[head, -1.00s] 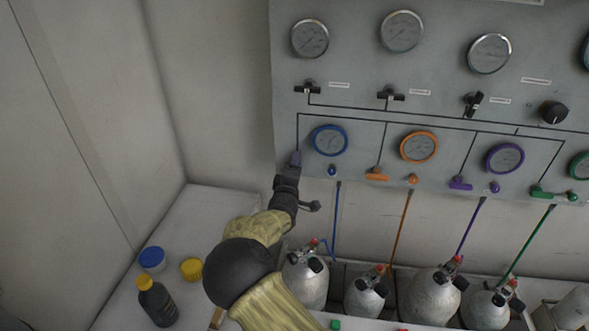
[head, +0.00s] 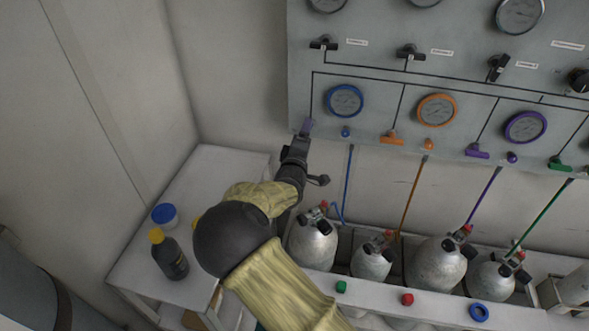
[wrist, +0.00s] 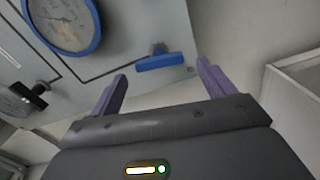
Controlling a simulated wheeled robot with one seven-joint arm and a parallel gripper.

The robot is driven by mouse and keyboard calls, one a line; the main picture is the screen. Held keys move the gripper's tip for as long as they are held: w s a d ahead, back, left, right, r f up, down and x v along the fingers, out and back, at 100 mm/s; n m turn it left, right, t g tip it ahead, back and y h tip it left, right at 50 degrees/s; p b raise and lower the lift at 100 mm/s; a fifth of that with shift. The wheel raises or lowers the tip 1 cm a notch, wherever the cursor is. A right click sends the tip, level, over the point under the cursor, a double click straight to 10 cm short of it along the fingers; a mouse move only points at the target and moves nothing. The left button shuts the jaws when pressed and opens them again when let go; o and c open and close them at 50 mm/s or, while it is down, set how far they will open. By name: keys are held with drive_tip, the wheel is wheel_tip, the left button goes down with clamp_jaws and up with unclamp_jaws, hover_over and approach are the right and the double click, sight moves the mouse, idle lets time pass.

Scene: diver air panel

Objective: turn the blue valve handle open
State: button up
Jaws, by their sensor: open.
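The blue valve handle (wrist: 166,62) is a flat blue bar on a short grey stem near the panel's edge in the wrist view. It lies between the lines of the two purple fingers, just beyond their tips, with a visible gap. My gripper (wrist: 162,74) is open and empty. In the head view my gripper (head: 307,127) is at the panel's lower left corner, left of and below the blue-rimmed gauge (head: 344,101). There it hides the blue handle. The gauge also shows in the wrist view (wrist: 62,22).
An orange handle (head: 391,138) and a purple handle (head: 477,151) sit further right on the panel (head: 430,75). A small blue knob (head: 346,132) is below the blue gauge. Cylinders (head: 313,243) stand under the panel. A dark bottle (head: 170,258) is on the left counter.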

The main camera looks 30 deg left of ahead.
drive_tip(key=b+v, duration=0.2)
drive_tip(key=v, duration=1)
drive_tip(key=shift+s, duration=0.4)
